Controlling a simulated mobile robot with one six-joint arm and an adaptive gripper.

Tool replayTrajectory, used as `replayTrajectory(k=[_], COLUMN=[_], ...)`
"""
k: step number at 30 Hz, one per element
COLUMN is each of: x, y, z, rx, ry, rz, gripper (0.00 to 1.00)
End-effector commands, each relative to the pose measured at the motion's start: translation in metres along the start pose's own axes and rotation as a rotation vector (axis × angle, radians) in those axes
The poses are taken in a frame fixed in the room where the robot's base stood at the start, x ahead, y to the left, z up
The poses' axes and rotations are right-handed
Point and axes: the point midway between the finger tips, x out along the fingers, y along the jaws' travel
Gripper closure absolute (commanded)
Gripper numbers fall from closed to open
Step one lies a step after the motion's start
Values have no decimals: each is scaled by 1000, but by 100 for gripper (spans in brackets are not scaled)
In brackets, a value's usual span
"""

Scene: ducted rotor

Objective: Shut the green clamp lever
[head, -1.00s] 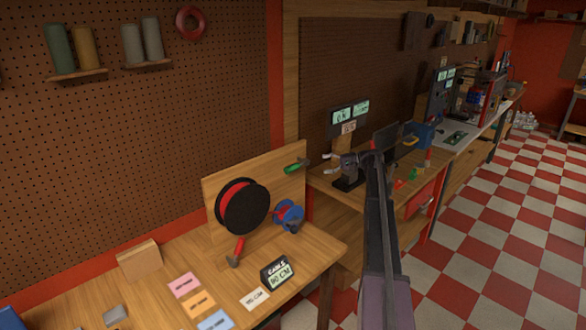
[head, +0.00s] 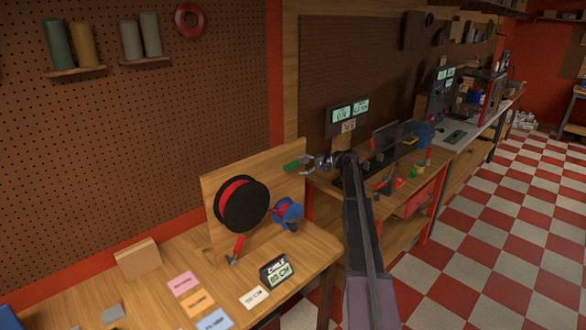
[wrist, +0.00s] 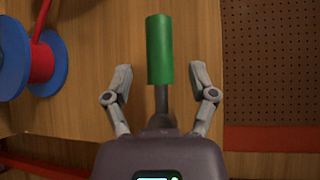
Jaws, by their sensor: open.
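The green clamp lever (head: 292,167) sticks out at the right part of the upright wooden board, above the blue spool. In the wrist view its green grip (wrist: 160,49) stands upright in the picture, on a grey shank. My gripper (head: 306,166) is at the lever, just to its right in the head view. In the wrist view my gripper (wrist: 161,82) is open, one finger on each side of the lever, with a gap on both sides. The fingers do not touch the green grip.
A black reel with red cable (head: 241,204) and a blue spool (head: 289,212) hang on the wooden board (head: 217,180). A red-handled tool (head: 238,247), a cable display (head: 277,271) and coloured cards (head: 198,302) lie in front. The blue spool (wrist: 51,63) is left of my gripper in the wrist view.

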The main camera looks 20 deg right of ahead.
Motion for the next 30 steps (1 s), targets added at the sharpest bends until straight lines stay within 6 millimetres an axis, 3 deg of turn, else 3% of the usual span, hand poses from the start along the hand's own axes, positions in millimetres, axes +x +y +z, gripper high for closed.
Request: replayTrajectory(k=[9,22,23,30], x=[36,41,41,42], y=[0,0,0,0], z=[0,0,0,0], rx=[0,0,0,0], ry=[-1,0,0,-1], rz=[0,0,0,0], gripper=[27,27,30,100])
